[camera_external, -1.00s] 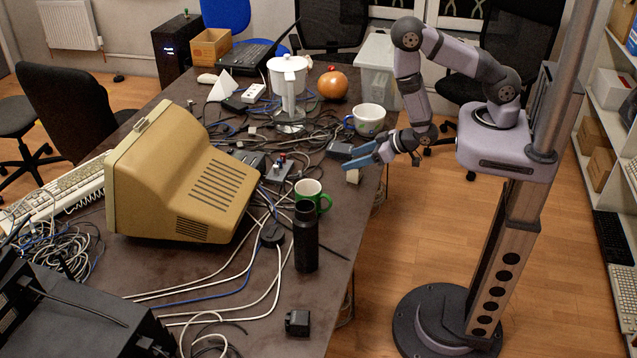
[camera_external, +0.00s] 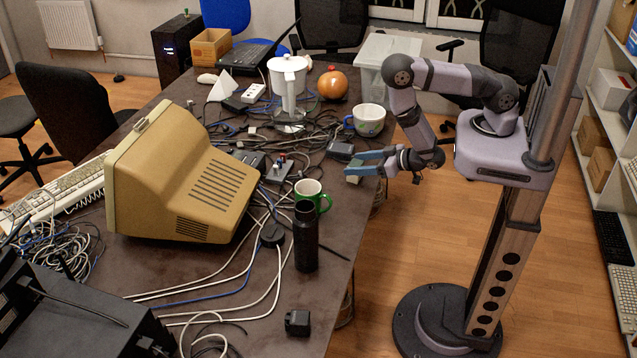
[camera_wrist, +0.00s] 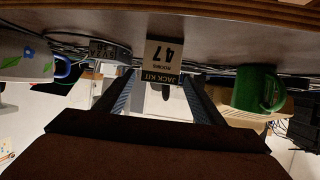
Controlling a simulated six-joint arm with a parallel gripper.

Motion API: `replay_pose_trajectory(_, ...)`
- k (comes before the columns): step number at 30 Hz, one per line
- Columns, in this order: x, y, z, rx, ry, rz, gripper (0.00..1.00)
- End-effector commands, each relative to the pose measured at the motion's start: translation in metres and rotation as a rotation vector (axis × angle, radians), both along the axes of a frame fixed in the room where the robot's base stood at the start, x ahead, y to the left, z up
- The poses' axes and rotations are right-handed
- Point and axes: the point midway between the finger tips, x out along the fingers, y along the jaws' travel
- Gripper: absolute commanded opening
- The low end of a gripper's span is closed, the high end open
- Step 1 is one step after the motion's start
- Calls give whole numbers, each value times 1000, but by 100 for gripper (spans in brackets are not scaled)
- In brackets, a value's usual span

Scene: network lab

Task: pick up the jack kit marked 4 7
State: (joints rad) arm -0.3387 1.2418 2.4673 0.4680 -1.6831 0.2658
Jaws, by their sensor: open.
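The jack kit (camera_wrist: 163,57) is a small beige box with a dark band reading "JACK KIT" and a large 47. It appears upside down in the wrist view, between the fingertips of my gripper (camera_wrist: 159,76). My gripper is open, with a gap visible on each side of the kit. In the external view, my gripper (camera_external: 360,162) reaches left over the table's right edge, its blue fingers at the kit (camera_external: 353,179). A finger partly hides the kit there. I cannot tell whether the fingers touch it.
A green mug (camera_external: 309,194) and a black bottle (camera_external: 305,237) stand nearer the camera. A white flowered cup (camera_external: 368,120) stands behind my gripper. A dark box (camera_external: 340,149) and loose cables lie left of it. The table's right edge is close.

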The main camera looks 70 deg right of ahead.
Motion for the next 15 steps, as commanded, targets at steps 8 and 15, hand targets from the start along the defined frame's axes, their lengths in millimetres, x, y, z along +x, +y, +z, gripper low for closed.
replay_pose_trajectory(8,15,-5,-8,1,-2,-4,62)
replay_pose_trajectory(15,41,-9,-19,1,-2,-2,62)
